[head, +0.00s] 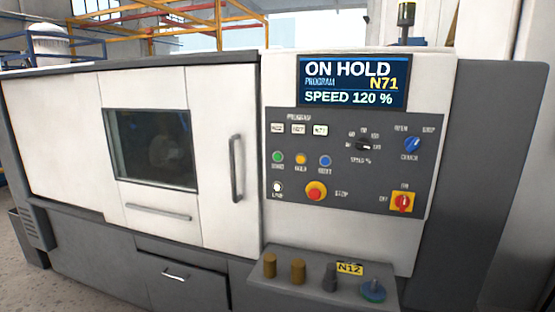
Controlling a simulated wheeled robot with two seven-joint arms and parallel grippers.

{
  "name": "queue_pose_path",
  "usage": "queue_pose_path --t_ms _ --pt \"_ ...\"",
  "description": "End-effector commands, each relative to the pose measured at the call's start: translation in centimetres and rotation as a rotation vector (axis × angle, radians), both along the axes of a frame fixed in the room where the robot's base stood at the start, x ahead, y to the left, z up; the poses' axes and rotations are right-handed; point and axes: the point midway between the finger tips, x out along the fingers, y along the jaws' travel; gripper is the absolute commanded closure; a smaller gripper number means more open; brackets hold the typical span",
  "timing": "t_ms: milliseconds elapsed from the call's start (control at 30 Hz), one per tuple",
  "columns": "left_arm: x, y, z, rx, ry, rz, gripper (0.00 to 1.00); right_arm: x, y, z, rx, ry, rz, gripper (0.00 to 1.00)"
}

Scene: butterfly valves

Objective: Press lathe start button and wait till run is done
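The lathe (225,80) is a large white and grey machine filling most of the head view. Its screen (352,82) reads "ON HOLD", "PROGRAM N71" and "SPEED 120 %". On the dark control panel (345,200) below, a green button (278,157) sits at the left, its small label blurred but seemingly "START". A yellow button (300,160) and a blue button (325,161) are to its right. A red stop knob (316,191) on yellow is below. The door (215,215) looks shut, and its window (152,148) is dark. Neither gripper is in view.
A grey shelf (320,294) below the panel holds several small parts and a yellow "N12" tag (350,268). A vertical door handle (236,168) sticks out left of the panel. A red and yellow rotary switch (402,202) is at lower right. Nothing blocks the panel.

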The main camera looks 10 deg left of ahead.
Motion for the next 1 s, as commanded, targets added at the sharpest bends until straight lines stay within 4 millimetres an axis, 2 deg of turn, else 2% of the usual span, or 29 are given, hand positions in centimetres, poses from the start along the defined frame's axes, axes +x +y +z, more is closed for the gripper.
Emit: queue_pose_path --t_ms 100,567,1000 --pt "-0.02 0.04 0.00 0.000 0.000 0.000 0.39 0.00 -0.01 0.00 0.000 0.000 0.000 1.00" --pt "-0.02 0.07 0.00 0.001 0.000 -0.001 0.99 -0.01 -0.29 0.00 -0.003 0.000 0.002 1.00" --pt "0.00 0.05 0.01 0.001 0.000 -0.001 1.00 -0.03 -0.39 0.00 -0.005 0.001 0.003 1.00"
